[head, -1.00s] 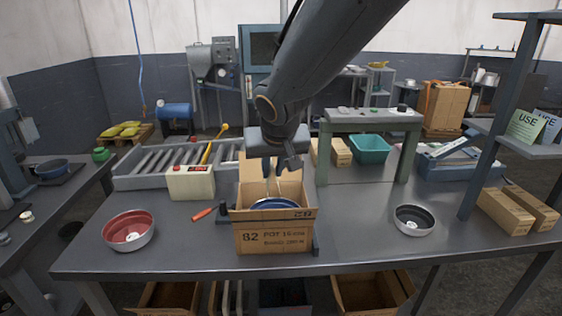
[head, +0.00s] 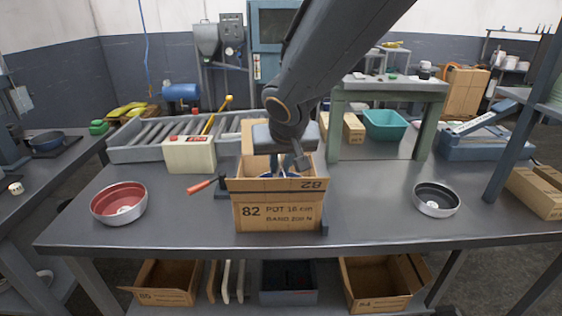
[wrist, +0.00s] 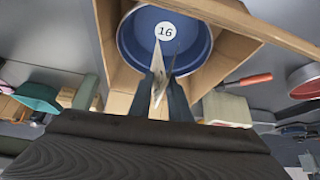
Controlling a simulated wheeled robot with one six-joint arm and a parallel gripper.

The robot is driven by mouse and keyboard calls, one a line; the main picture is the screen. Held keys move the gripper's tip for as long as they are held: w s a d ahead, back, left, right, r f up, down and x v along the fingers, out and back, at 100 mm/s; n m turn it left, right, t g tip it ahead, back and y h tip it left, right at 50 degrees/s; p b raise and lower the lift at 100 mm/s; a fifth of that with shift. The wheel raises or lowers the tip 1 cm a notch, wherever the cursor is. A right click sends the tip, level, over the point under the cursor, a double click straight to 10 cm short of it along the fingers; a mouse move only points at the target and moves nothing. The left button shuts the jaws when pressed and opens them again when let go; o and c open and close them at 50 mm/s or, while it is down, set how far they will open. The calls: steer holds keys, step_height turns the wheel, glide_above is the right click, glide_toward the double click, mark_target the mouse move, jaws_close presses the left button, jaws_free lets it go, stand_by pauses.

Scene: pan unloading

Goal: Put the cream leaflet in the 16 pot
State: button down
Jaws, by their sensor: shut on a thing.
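The 16 pot (wrist: 138,42) is blue inside, with a white round label reading 16 on its floor. It sits in an open cardboard box (head: 276,214) marked 82, POT 16 cm, at the middle of the bench. My gripper (wrist: 164,88) points down into the box, over the pot, and is shut on a thin pale sheet, the cream leaflet (wrist: 158,78), seen nearly edge-on. In the head view my gripper (head: 287,165) and the box wall hide most of the pot and the leaflet. I cannot tell whether the leaflet touches the pot.
A red bowl (head: 119,205) stands on the left of the bench and a dark bowl (head: 436,200) on the right. An orange-handled tool (head: 202,186) lies left of the box. A roller conveyor (head: 165,140) and a green stand (head: 390,92) are behind. The box flaps stand close around my gripper.

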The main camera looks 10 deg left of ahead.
steer(key=shift+f+b, duration=0.95)
steer(key=shift+f, duration=0.45)
steer(key=c, duration=1.6)
jaws_free()
steer(key=shift+o, duration=0.2)
step_height(320, 180, up, 7)
steer(key=p, duration=0.6)
